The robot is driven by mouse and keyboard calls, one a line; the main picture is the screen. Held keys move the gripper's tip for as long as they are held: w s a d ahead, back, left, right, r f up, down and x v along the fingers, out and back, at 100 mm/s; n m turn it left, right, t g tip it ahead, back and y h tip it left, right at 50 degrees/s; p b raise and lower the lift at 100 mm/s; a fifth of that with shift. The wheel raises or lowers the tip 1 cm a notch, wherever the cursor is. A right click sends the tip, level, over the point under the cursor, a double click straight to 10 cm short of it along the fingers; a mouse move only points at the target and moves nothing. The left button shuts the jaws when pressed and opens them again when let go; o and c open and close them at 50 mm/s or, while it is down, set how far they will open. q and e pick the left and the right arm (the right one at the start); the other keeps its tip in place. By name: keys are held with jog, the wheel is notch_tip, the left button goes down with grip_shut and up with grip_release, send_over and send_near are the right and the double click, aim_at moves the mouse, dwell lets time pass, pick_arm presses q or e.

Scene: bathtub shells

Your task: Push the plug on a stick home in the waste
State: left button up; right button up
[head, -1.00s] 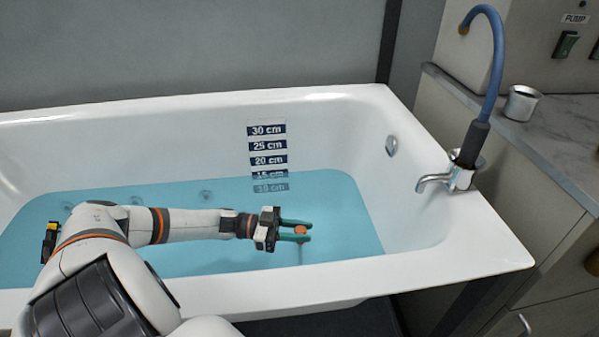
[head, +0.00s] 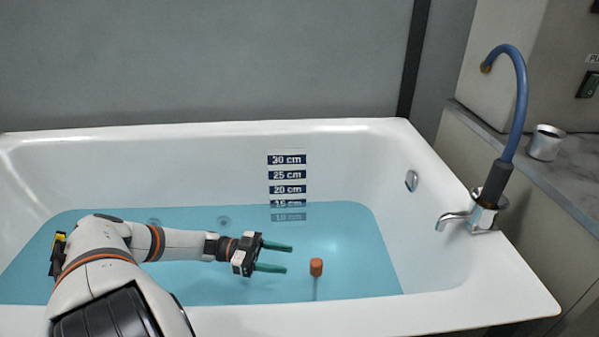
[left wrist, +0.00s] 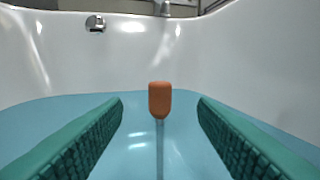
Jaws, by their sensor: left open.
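The plug's stick shows as an orange knob (head: 316,267) on a thin grey rod that goes down into the water inside the tub. In the left wrist view the orange knob (left wrist: 160,98) stands upright, centred ahead between the two green fingers. My left gripper (head: 282,257) is open and empty, to the left of the knob and apart from it. The same gripper shows in the left wrist view (left wrist: 160,112) with its fingers spread wide. The waste and the plug's lower end cannot be made out under the water. My right gripper is not in view.
The white bathtub (head: 470,308) holds blue water (head: 350,235). A depth scale (head: 287,175) is on its far wall. A tap (head: 465,217) with a blue hose (head: 521,100) stands at the right rim. A metal cup (head: 545,143) stands on the counter (head: 582,165).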

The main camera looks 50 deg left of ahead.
pick_arm(q)
jog(key=shift+v, duration=1.3)
jog(key=shift+r, duration=0.1)
